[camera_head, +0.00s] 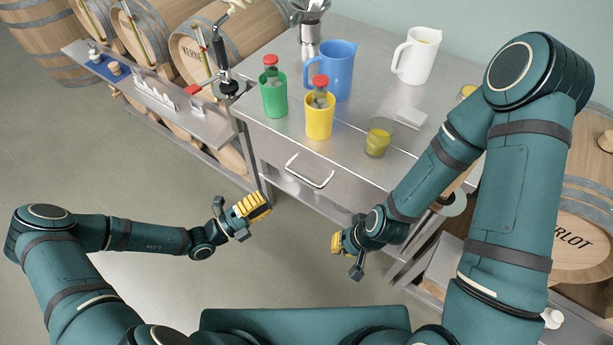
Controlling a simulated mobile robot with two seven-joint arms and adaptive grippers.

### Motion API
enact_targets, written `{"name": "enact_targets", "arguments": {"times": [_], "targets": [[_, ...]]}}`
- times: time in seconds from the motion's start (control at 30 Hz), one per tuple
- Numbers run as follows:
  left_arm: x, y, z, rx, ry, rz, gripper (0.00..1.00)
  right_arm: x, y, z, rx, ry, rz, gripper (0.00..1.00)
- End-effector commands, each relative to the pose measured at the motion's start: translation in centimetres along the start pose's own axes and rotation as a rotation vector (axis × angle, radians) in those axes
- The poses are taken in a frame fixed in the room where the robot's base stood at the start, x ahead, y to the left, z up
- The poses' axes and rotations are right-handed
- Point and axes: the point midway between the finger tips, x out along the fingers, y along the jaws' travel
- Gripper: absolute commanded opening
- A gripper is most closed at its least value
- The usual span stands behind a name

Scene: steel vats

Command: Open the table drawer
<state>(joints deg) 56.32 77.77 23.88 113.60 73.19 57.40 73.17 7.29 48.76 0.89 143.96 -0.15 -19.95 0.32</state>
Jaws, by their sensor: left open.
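The steel table (355,143) stands ahead with a drawer (345,190) in its front. The drawer front looks flush with the table, and its bar handle (308,171) faces me. My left gripper (254,207) is open and empty, with yellow finger pads, in front of the table and left of and below the handle. My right gripper (343,248) is in front of the drawer, below and right of the handle, apart from it. Its fingers are partly hidden by its own body, so its opening is unclear.
Barrels (195,50) and a low shelf (160,95) are at left. Floor before the table is clear.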

Motion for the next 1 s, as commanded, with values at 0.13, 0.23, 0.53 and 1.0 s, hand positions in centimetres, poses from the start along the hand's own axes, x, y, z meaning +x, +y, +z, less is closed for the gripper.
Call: {"name": "enact_targets", "arguments": {"times": [0.13,0.23,0.53,1.0], "targets": [[2.6,0.0,-0.2,0.000,0.005,-0.003,0.41,0.2,0.1,0.0,0.000,0.001,0.000,0.00],[4.6,0.0,-0.2,0.000,0.006,-0.003,0.41,0.3,0.1,0.0,0.000,0.001,0.000,0.00],[10.1,0.0,-0.3,0.002,0.007,-0.001,0.41,0.6,0.2,-0.1,0.000,0.004,0.000,0.00],[12.8,0.0,-0.2,0.003,0.005,0.001,0.41,0.8,0.3,-0.1,-0.001,0.005,0.000,0.00]]}}
